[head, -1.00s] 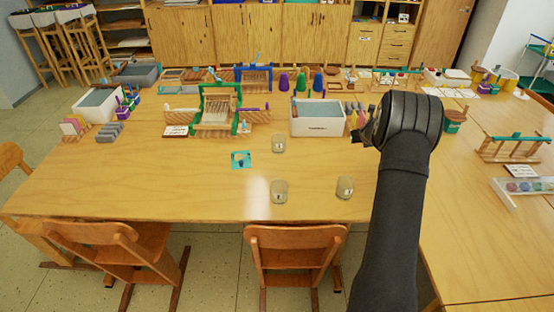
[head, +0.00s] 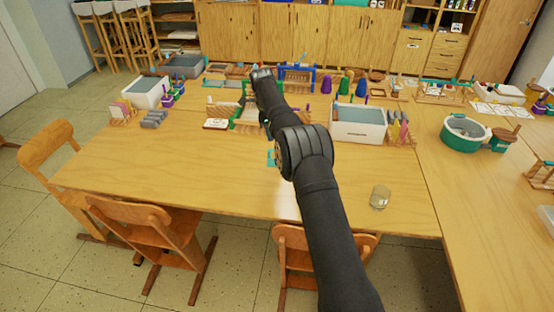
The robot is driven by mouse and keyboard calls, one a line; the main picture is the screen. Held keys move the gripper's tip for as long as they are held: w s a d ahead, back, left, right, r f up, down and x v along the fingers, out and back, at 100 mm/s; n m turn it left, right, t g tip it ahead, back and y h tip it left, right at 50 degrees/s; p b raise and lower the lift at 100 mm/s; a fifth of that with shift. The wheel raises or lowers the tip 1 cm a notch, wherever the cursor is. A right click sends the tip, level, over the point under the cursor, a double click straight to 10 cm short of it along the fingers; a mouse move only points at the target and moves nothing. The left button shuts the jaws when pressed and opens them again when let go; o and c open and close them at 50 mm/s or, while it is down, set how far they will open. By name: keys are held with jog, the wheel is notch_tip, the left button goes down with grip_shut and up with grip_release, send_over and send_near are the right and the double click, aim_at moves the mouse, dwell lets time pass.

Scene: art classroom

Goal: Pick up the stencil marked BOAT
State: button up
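No lettering reading BOAT can be made out in the head view, so I cannot tell which thing is the stencil. A small teal card (head: 271,158) lies flat on the table, mostly hidden behind my arm; its marking is not legible. My arm reaches across the table from the bottom of the picture, its far end near the green-framed loom (head: 236,120). My gripper is at that far end, but its fingers cannot be made out, nor whether they hold anything.
A glass jar (head: 380,197) stands on the table (head: 170,180) at the right. A white bin (head: 358,126) stands behind it, and a green round tub (head: 465,134) on the right-hand table. Another white bin (head: 147,92) is at the left. The table's front left is clear.

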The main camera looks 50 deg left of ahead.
aim_at(271, 162)
jog(key=w+f, duration=0.1)
jog(key=f, duration=0.9)
jog(key=w+f, duration=0.1)
jog(key=f, duration=0.5)
jog(key=shift+w+a, duration=0.35)
grip_shut()
